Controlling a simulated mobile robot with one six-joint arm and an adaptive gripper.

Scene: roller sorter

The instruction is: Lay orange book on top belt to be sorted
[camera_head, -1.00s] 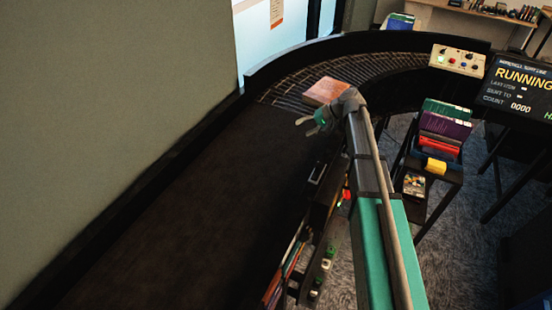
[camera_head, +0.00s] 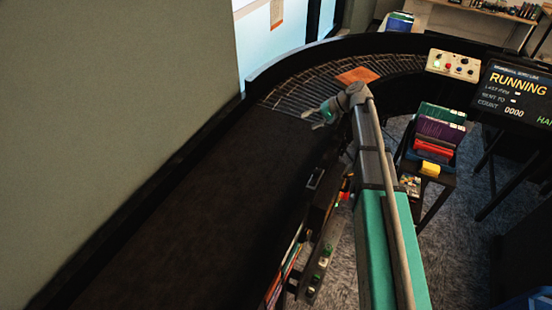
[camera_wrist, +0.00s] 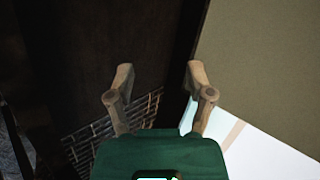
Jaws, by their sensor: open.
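The orange book (camera_head: 358,75) lies flat on the curved roller section (camera_head: 300,88), beyond my gripper and apart from it. My gripper (camera_head: 322,117) is over the near end of the rollers, beside the dark belt (camera_head: 190,190). In the wrist view my gripper (camera_wrist: 158,85) has its two fingers spread with nothing between them. The dark belt (camera_wrist: 90,50) and a patch of rollers (camera_wrist: 110,125) show below it. The book is not in the wrist view.
A cart (camera_head: 445,182) with several stacked books stands right of my arm. A control box (camera_head: 453,64) and a screen reading RUNNING (camera_head: 518,90) are at the right. A wall (camera_head: 110,110) borders the belt on the left. The belt is bare.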

